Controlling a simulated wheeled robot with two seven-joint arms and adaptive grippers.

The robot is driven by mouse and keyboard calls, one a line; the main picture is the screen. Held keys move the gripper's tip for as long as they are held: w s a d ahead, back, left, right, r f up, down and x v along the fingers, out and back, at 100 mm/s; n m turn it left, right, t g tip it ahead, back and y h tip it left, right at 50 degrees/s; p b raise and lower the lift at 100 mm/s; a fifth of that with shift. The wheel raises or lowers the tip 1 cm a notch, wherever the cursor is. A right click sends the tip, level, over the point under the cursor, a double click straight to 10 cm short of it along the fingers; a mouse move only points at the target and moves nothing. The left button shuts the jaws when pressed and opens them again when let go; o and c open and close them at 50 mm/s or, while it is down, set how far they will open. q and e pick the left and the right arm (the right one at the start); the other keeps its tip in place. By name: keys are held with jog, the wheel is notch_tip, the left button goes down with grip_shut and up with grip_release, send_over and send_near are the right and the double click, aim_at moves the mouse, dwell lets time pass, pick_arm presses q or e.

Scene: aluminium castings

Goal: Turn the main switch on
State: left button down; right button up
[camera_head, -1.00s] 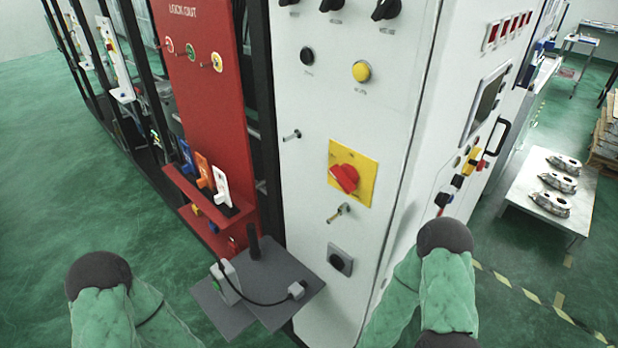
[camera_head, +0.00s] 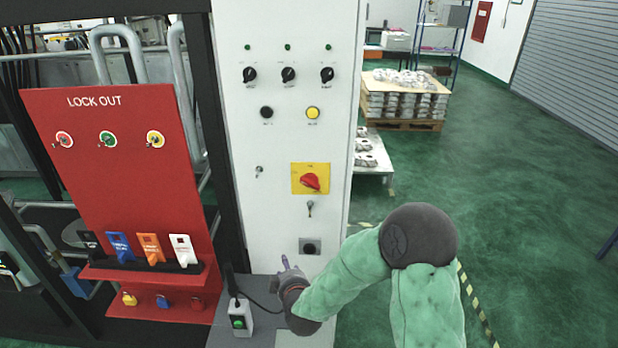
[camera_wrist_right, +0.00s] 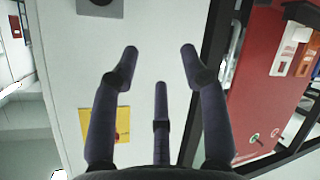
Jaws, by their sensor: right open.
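The main switch (camera_head: 311,181) is a red rotary knob on a yellow square plate (camera_head: 298,170) on the white cabinet front. The knob sits at a slant. My right gripper (camera_head: 286,264) is in front of the cabinet, below and left of the switch, apart from it. In the right wrist view the gripper (camera_wrist_right: 158,54) is open and empty, its fingers spread before the white panel. My left gripper is not in view.
A key switch (camera_head: 310,208) and a grey knob (camera_head: 310,247) sit below the plate. A red lock-out board (camera_head: 120,180) with hanging tags stands left. A grey shelf (camera_head: 262,310) with a small green-buttoned box (camera_head: 240,318) lies below the gripper. Floor at right is open.

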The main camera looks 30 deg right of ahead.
aim_at(311, 185)
jog(key=d+r+n+t+h, duration=0.1)
jog(key=d+r+h, duration=0.2)
jog(key=r, duration=0.7)
jog(key=d+r+t+h, duration=0.2)
jog(key=d+r+h, duration=0.15)
jog(key=r, duration=0.55)
jog(key=shift+y, duration=0.45)
jog(key=x, duration=0.5)
jog(key=p+x, duration=0.1)
jog(key=x, duration=0.4)
jog(key=shift+d+p, duration=0.3)
jog(key=shift+d, duration=0.15)
jog(key=shift+s, duration=0.1)
grip_shut()
